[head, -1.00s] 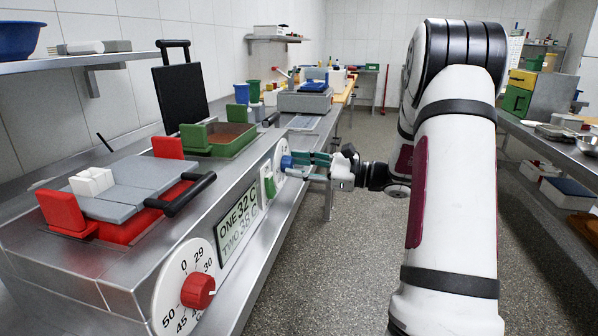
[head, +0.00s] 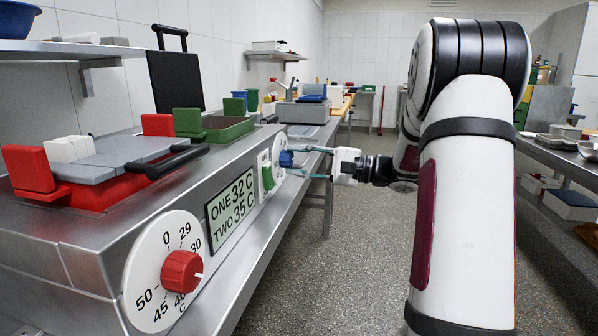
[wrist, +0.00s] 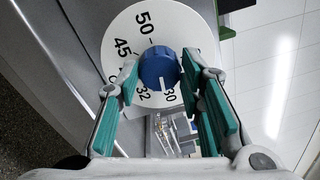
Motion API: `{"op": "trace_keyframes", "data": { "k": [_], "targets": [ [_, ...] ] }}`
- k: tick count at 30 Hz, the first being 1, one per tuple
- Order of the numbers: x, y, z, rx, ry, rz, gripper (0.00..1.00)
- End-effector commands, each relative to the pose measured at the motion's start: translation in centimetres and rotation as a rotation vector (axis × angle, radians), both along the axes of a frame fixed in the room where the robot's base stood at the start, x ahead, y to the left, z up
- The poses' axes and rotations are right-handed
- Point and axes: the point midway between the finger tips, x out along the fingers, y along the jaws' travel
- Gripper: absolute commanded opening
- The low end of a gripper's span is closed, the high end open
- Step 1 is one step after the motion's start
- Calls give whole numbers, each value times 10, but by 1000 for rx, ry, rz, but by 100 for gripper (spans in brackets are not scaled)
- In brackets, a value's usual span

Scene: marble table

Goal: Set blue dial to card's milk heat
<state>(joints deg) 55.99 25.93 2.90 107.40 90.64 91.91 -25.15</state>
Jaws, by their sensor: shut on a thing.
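The blue dial (head: 286,158) sits on a round white numbered scale on the front panel. In the wrist view the dial (wrist: 158,66) lies between the green finger pads of my gripper (wrist: 160,78), which is shut on it. Its white pointer line faces the bottom of that picture, between the printed 32 and 30. In the head view my gripper (head: 306,163) reaches the dial from the right. The display (head: 234,207) reads ONE 32 C and TWO 35 C. I cannot make out the card in these views.
A red dial (head: 182,272) on a white scale is nearer, left of the display. A green switch (head: 267,178) is close beside the blue dial. Red and green appliances (head: 130,165) stand on top. The floor aisle (head: 340,270) is clear.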

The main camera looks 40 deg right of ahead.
Motion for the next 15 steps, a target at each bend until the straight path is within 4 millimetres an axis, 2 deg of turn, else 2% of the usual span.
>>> {"op": "trace_keyframes", "data": {
  "k": [15],
  "targets": [
    [-1, 0, -2, -96, -70, 1, 6]
  ]
}}
